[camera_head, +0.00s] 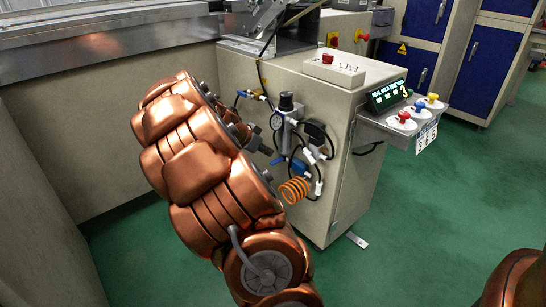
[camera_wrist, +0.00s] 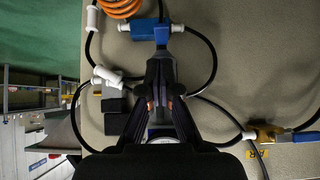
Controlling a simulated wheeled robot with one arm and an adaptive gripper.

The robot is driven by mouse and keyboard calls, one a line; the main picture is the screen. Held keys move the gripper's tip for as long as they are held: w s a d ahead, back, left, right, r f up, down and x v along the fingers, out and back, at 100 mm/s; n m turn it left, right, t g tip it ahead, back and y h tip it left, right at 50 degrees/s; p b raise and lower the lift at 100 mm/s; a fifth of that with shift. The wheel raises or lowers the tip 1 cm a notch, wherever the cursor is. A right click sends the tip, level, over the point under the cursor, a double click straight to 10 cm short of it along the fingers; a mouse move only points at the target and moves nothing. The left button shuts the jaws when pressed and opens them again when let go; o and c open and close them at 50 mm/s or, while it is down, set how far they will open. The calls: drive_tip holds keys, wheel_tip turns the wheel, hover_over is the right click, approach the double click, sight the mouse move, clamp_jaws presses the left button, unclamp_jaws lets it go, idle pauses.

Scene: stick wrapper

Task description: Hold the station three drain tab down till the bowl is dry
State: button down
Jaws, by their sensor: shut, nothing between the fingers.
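An air filter unit with a round gauge (camera_head: 277,121) is mounted on the side of the beige machine cabinet (camera_head: 345,115). Blue fittings (camera_head: 299,168) and an orange coiled hose (camera_head: 295,190) sit below it. In the wrist view, the picture is turned over, with the orange hose (camera_wrist: 120,6) at the top. My gripper (camera_wrist: 164,88) is shut and empty, in front of the unit and pointing toward a blue fitting (camera_wrist: 150,29). The fingers cover most of the bowl. I cannot make out the drain tab or any water, nor whether the fingertips touch anything.
Black tubes (camera_wrist: 213,65) loop around the gripper, and a brass fitting (camera_wrist: 268,133) lies to its right. A display (camera_head: 387,95) and coloured buttons (camera_head: 404,116) sit on the cabinet's right side. Green floor (camera_head: 425,220) is open at the right.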

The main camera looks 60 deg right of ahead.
drive_tip(key=p+v, duration=0.2)
drive_tip(key=v, duration=0.5)
drive_tip(key=shift+r, duration=0.4)
drive_tip(key=shift+w+a, duration=0.15)
